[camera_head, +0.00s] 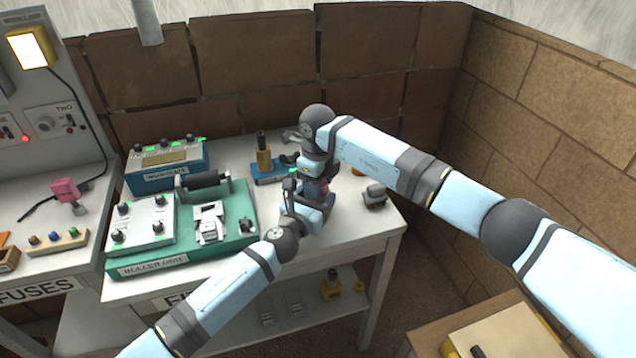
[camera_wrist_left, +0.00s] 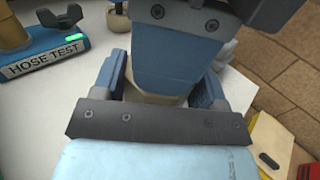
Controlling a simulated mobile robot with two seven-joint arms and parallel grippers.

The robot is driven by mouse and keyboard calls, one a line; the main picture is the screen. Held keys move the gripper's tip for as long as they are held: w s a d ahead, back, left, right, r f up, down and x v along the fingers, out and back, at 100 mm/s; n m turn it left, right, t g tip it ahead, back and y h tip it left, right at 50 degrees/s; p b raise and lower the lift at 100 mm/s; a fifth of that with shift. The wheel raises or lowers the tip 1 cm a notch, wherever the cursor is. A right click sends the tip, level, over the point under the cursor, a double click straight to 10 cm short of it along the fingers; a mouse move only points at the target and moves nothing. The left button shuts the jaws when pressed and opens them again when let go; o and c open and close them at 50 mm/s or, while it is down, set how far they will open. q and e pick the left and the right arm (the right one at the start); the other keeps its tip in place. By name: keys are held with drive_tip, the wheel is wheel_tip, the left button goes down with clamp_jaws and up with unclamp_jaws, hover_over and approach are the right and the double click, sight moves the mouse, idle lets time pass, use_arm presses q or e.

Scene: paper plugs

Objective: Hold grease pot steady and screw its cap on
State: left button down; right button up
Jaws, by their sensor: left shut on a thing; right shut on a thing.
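The grease pot shows in the left wrist view only as a pale beige strip (camera_wrist_left: 150,98) between the fingers of my left gripper (camera_wrist_left: 160,92). In the head view my left gripper (camera_head: 308,205) is shut on the pot above the bench, and a small reddish part (camera_head: 317,188) shows between the two grippers. My right gripper (camera_head: 316,176) comes down from above, directly over the pot. It also fills the top middle of the left wrist view (camera_wrist_left: 180,45). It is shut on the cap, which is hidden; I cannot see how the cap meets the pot.
The green roller unit (camera_head: 245,222) stands left of the grippers. A blue hose test stand (camera_head: 268,175) with a brass fitting is close behind. A small grey object (camera_head: 375,196) sits to the right. The bench top (camera_head: 350,225) is bare near its front right.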

drive_tip(key=shift+m, duration=1.2)
drive_tip(key=o, duration=1)
drive_tip(key=shift+r, duration=2.3)
drive_tip(key=shift+c, duration=0.2)
